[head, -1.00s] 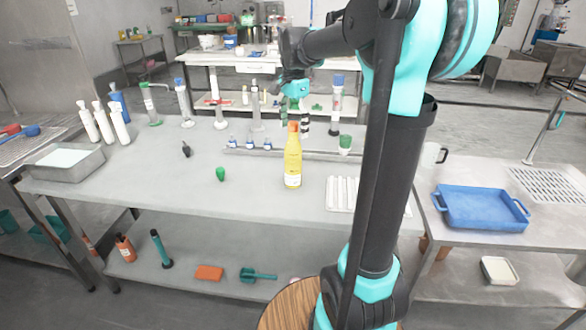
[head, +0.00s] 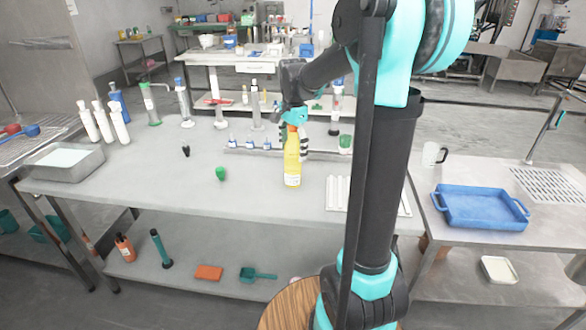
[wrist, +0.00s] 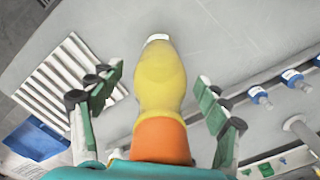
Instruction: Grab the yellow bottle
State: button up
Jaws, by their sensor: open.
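The yellow bottle (head: 292,160) stands upright near the front middle of the grey table, with an orange cap. Gaps show between the bottle and the finger pads on both sides. The gripper is open.
A white ribbed tray (head: 338,192) lies right of the bottle. A rack with small blue-capped bottles (head: 250,144) is behind it. A green item (head: 221,174) stands to the left. A blue tray (head: 480,207) sits on the right table.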

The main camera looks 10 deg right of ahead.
grip_shut()
dwell(0.3)
jog(key=shift+r, duration=0.15)
